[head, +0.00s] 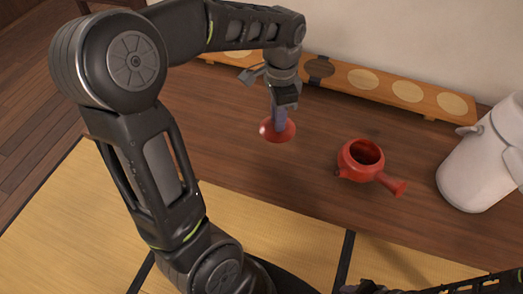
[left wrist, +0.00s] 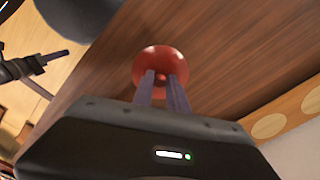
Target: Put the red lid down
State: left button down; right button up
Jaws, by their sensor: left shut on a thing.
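The red lid (head: 268,131) is a shallow round disc with a small knob, over the dark wooden tabletop. My left gripper (head: 279,119) points down and is shut on its knob. In the left wrist view, the two fingers (left wrist: 162,84) close around the knob in the middle of the lid (left wrist: 160,57). I cannot tell whether the lid touches the wood. The red teapot (head: 352,163) stands open to the right of the lid, its side handle pointing to the lower right. Dark parts of my right arm show at the bottom right; its jaw state is unclear.
A long wooden board (head: 436,101) with several pale round inlays and one dark one lies along the wall. A white pot (head: 470,172) stands at the right. The dark wood (head: 240,170) around the lid is clear. Tatami mats (head: 50,225) lie in front.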

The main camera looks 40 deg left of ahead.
pick_arm(q)
jog(key=shift+w+d, duration=0.2)
jog(key=shift+d, duration=0.15)
jog(key=shift+a, duration=0.15)
pick_arm(e)
jog(key=shift+w+d, duration=0.1)
jog(key=shift+d, duration=0.1)
pick_arm(q)
jog(key=shift+f, duration=3.15)
pick_arm(e)
jog(key=shift+f, duration=0.15)
pick_arm(q)
jog(key=shift+f, duration=1.85)
pick_arm(e)
jog(key=shift+f, duration=0.1)
